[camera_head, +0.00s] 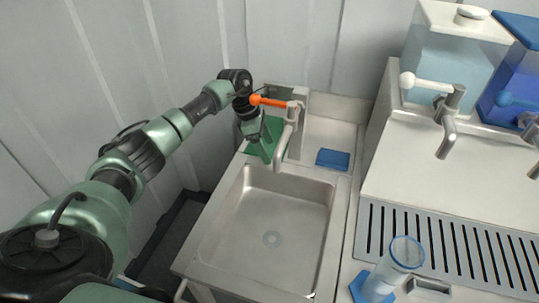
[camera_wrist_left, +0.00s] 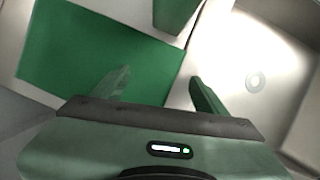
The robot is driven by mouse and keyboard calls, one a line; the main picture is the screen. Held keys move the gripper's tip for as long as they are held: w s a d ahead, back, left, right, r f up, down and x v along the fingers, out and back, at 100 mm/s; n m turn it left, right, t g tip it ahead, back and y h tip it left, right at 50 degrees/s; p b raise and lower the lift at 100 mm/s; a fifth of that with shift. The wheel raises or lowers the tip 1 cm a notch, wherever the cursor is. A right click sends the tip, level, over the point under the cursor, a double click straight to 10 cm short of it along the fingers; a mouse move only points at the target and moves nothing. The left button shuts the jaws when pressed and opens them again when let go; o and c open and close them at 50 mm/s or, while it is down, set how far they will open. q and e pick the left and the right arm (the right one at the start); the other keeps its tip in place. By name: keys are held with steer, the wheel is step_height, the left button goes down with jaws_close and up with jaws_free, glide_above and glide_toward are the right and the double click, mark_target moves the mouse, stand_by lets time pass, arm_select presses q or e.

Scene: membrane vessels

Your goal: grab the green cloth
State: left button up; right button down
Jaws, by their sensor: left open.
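The green cloth (camera_head: 273,128) lies flat on the back left corner of the sink unit, beside the tap. It is partly hidden by my left gripper in the head view. In the left wrist view the green cloth (camera_wrist_left: 90,50) is spread out at the upper left as a flat sheet. My left gripper (camera_head: 263,152) is over the cloth area, fingers pointing down. In the wrist view the left gripper (camera_wrist_left: 155,82) is open, with nothing seen held between its fingers. Whether the fingertips touch the cloth cannot be told. My right gripper is not in view.
A tap with an orange handle (camera_head: 268,101) stands close beside my left gripper. The empty sink basin (camera_head: 265,220) is in front. A blue cloth (camera_head: 333,158) lies right of the tap.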

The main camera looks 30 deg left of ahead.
arm_select(q)
steer(key=shift+f, duration=0.1)
steer(key=shift+s, duration=0.1)
jaws_close()
stand_by(0.3)
step_height(320, 180, up, 12)
steer(key=p, duration=0.6)
steer(key=shift+p, duration=0.35)
step_height(320, 180, up, 9)
steer(key=p, duration=0.5)
